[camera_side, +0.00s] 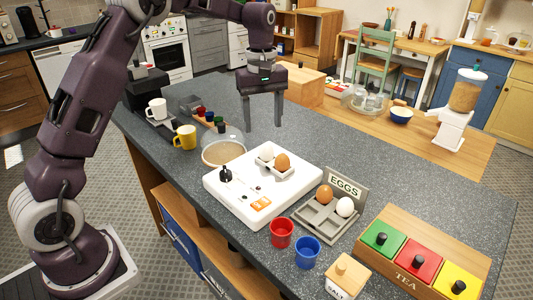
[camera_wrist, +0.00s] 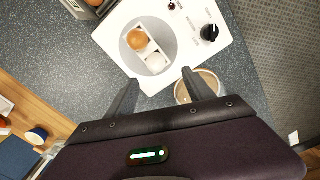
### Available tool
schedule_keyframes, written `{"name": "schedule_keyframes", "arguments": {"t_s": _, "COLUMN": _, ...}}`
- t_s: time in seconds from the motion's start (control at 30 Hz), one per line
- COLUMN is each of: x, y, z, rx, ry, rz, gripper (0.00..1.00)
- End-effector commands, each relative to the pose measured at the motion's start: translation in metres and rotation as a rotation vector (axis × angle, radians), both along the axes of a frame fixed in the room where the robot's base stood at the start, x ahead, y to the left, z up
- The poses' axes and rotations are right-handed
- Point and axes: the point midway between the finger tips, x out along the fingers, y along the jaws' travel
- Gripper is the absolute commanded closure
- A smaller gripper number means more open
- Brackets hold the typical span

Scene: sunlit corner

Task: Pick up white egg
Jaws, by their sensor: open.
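A white egg (camera_side: 267,154) sits beside a brown egg (camera_side: 282,162) in a small white holder on a white appliance (camera_side: 230,205). In the wrist view this white egg (camera_wrist: 155,61) lies nearer my fingers than the brown egg (camera_wrist: 137,39). A second white egg (camera_side: 345,207) sits in the grey EGGS tray (camera_side: 318,219) with another brown egg (camera_side: 324,195). My gripper (camera_side: 264,125) is open and empty, above the counter, behind the appliance in the side view.
A round bowl (camera_side: 222,153) stands left of the appliance, near one finger in the wrist view (camera_wrist: 197,87). Red (camera_side: 281,233) and blue (camera_side: 307,252) cups and a TEA box (camera_side: 420,255) stand in front. The counter behind the appliance is clear.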

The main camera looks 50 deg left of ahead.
Motion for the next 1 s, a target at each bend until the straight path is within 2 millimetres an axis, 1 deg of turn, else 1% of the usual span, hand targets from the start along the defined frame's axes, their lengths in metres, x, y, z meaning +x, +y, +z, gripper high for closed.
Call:
{"name": "schedule_keyframes", "arguments": {"t_s": 0.03, "x": 0.005, "y": 0.002, "z": -0.008, "rx": 0.001, "ry": 0.009, "rz": 0.020, "gripper": 0.39}}
{"name": "schedule_keyframes", "arguments": {"t_s": 0.1, "x": 0.007, "y": 0.003, "z": -0.017, "rx": 0.000, "ry": 0.017, "rz": 0.034, "gripper": 0.39}}
{"name": "schedule_keyframes", "arguments": {"t_s": 0.27, "x": 0.006, "y": 0.000, "z": -0.040, "rx": -0.001, "ry": 0.018, "rz": 0.035, "gripper": 0.39}}
{"name": "schedule_keyframes", "arguments": {"t_s": 0.37, "x": 0.006, "y": -0.007, "z": -0.059, "rx": -0.001, "ry": 0.018, "rz": 0.032, "gripper": 0.39}}
{"name": "schedule_keyframes", "arguments": {"t_s": 0.4, "x": 0.006, "y": -0.007, "z": -0.067, "rx": 0.000, "ry": 0.017, "rz": 0.033, "gripper": 0.39}}
{"name": "schedule_keyframes", "arguments": {"t_s": 0.47, "x": 0.006, "y": -0.007, "z": -0.076, "rx": 0.000, "ry": 0.016, "rz": 0.034, "gripper": 0.39}}
{"name": "schedule_keyframes", "arguments": {"t_s": 0.57, "x": 0.006, "y": -0.007, "z": -0.082, "rx": 0.000, "ry": 0.013, "rz": 0.033, "gripper": 0.39}}
{"name": "schedule_keyframes", "arguments": {"t_s": 0.73, "x": 0.006, "y": -0.007, "z": -0.082, "rx": 0.000, "ry": 0.013, "rz": 0.033, "gripper": 0.39}}
{"name": "schedule_keyframes", "arguments": {"t_s": 0.77, "x": 0.006, "y": -0.007, "z": -0.082, "rx": 0.000, "ry": 0.013, "rz": 0.032, "gripper": 0.42}}
{"name": "schedule_keyframes", "arguments": {"t_s": 0.8, "x": 0.006, "y": -0.007, "z": -0.082, "rx": 0.000, "ry": 0.013, "rz": 0.032, "gripper": 0.50}}
{"name": "schedule_keyframes", "arguments": {"t_s": 0.93, "x": 0.006, "y": -0.007, "z": -0.082, "rx": 0.000, "ry": 0.013, "rz": 0.032, "gripper": 0.76}}
{"name": "schedule_keyframes", "arguments": {"t_s": 0.97, "x": 0.006, "y": -0.007, "z": -0.082, "rx": 0.000, "ry": 0.013, "rz": 0.032, "gripper": 0.80}}
{"name": "schedule_keyframes", "arguments": {"t_s": 1.0, "x": 0.006, "y": -0.007, "z": -0.082, "rx": 0.000, "ry": 0.013, "rz": 0.032, "gripper": 0.80}}
